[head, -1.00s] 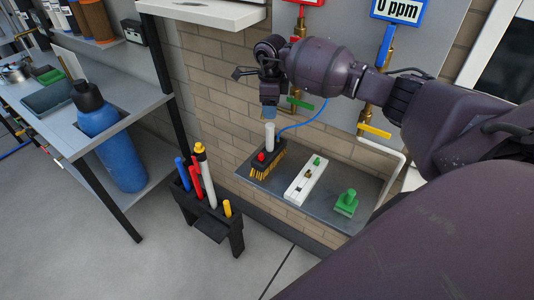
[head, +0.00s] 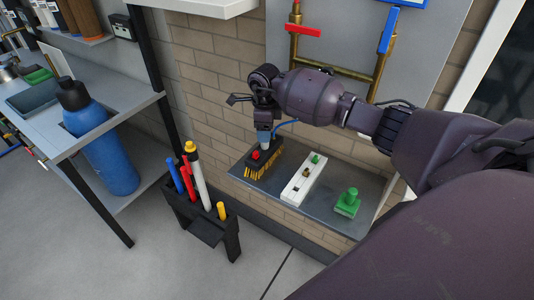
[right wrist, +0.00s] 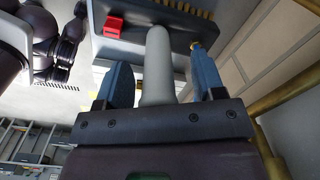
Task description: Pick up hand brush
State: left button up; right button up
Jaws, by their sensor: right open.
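The hand brush (head: 262,168) is a dark block with yellow bristles, a red part on top and an upright pale handle. It rests on the left end of a grey wall shelf (head: 322,213). My right gripper (head: 264,138) is directly above it, pointing down, and hides most of the handle. In the right wrist view the pale handle (right wrist: 157,55) stands between the two blue fingers of the open right gripper (right wrist: 161,75). A gap shows on the right side of the handle; the left finger is closer to it. My left gripper is not in view.
A white strip with small fittings (head: 303,180) and a green block (head: 348,202) share the shelf. A black holder with several coloured tools (head: 203,212) stands in front, at left. Brass pipes (head: 336,66) run on the wall behind my right arm.

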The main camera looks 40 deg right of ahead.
jog(key=shift+c, duration=0.2)
jog(key=shift+f, duration=0.1)
grip_shut()
